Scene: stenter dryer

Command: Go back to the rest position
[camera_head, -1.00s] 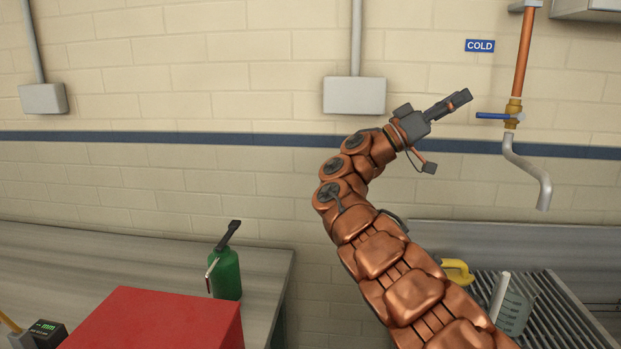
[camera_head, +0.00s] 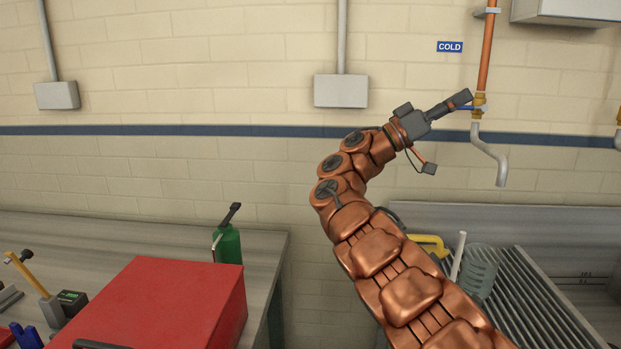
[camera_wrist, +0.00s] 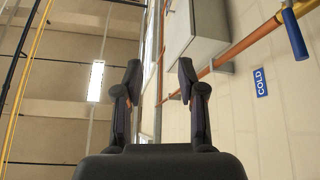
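My gripper (camera_head: 462,99) is at the end of my raised copper-coloured arm, pointing up and to the right in the head view. In that view its tip overlaps the blue-handled valve of the cold tap (camera_head: 478,108); I cannot tell the gap between them there. The wrist view shows my gripper (camera_wrist: 158,85) with its two dark fingers apart and nothing between them. The blue valve handle (camera_wrist: 293,32) shows at the upper right of that view, apart from the fingers.
A red box (camera_head: 165,300) and a green bottle (camera_head: 229,245) stand on the left bench. A ribbed drainboard (camera_head: 545,300) with a clear jug (camera_head: 480,272) and a yellow-handled item (camera_head: 428,240) lies at the lower right. Grey wall boxes (camera_head: 340,91) hang behind.

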